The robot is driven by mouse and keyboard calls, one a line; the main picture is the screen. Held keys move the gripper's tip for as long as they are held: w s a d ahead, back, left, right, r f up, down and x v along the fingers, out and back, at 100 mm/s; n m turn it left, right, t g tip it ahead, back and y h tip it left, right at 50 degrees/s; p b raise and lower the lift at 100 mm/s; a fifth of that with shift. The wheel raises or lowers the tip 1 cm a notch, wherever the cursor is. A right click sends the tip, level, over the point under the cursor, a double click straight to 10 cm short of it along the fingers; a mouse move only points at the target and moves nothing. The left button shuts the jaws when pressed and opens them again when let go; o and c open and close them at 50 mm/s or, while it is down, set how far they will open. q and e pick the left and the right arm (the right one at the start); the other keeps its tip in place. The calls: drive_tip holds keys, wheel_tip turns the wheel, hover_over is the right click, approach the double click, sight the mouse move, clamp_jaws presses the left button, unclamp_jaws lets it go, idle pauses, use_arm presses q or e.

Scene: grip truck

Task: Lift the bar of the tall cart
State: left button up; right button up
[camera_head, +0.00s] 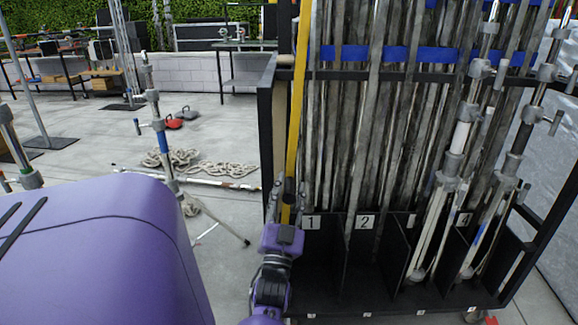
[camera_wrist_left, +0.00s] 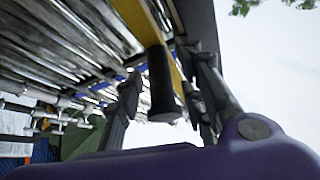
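The tall cart (camera_head: 268,130) is a black frame packed with upright metal poles. A yellow bar (camera_head: 296,95) runs up its left front side, with a black grip (camera_head: 289,188) near its lower end. My left gripper (camera_head: 287,203) is at this black grip, low on the bar. In the left wrist view, the black grip (camera_wrist_left: 161,82) lies between my two spread fingers (camera_wrist_left: 165,95), with a gap to the left finger. The yellow bar (camera_wrist_left: 140,20) passes behind it. Contact with the right-hand finger cannot be told. My right gripper is not in view.
Numbered compartments (camera_head: 345,262) at the cart's base hold poles and folded stands. A light stand (camera_head: 160,135) stands on the floor left of the cart, with coiled rope (camera_head: 225,170) nearby. Tables (camera_head: 232,75) stand at the back. Grey floor between them is mostly free.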

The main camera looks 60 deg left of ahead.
use_arm(q)
drive_tip(key=v, duration=1.2)
idle(0.4)
